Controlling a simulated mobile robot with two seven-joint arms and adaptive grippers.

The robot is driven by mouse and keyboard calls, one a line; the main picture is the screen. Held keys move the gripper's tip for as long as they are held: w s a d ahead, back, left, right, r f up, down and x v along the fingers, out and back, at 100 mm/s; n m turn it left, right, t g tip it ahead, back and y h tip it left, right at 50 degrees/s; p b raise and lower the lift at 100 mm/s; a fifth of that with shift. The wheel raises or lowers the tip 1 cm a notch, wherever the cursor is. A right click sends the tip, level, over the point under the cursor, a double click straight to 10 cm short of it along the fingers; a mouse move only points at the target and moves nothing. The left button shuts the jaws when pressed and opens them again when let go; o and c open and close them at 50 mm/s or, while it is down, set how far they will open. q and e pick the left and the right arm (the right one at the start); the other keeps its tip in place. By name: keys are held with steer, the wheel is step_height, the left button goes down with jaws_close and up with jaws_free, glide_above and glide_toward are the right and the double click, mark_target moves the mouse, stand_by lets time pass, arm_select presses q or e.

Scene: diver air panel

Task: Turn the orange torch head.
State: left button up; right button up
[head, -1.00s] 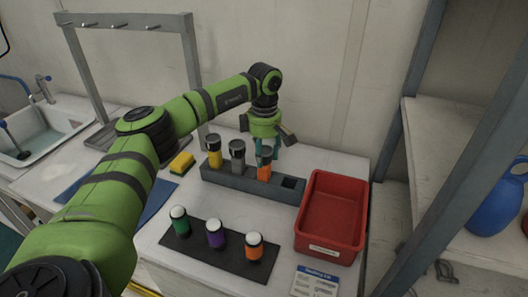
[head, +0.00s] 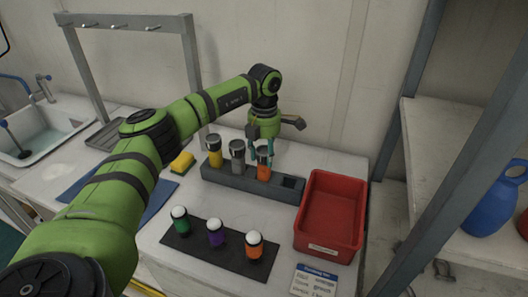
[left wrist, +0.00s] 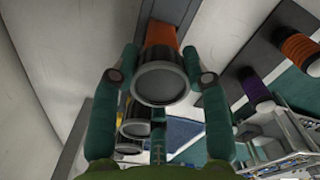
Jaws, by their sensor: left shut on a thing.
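The orange torch (head: 264,173) stands upright in a grey rack (head: 225,180), with its dark grey head on top. My left gripper (head: 262,157) points down from above and is shut on the torch head. In the left wrist view the round torch head (left wrist: 161,83) sits between the two teal fingers, one on each side. A bit of the orange body (left wrist: 161,33) shows beyond it. The fingers hide part of the head, and I cannot tell how far it is turned. My right gripper is not in view.
A yellow torch (head: 214,156) and a grey torch (head: 237,157) stand close by in the rack. An empty slot (head: 288,183) and a red bin (head: 330,215) lie right. Green, purple and orange white-topped items stand on a dark mat (head: 183,240) in front.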

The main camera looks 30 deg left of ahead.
mark_target(265, 150)
arm_select(q)
steer(key=shift+n, duration=0.7)
steer(key=o, duration=1.2)
steer(key=shift+w, duration=0.15)
steer(key=shift+c, duration=0.2)
step_height(265, 150, up, 12)
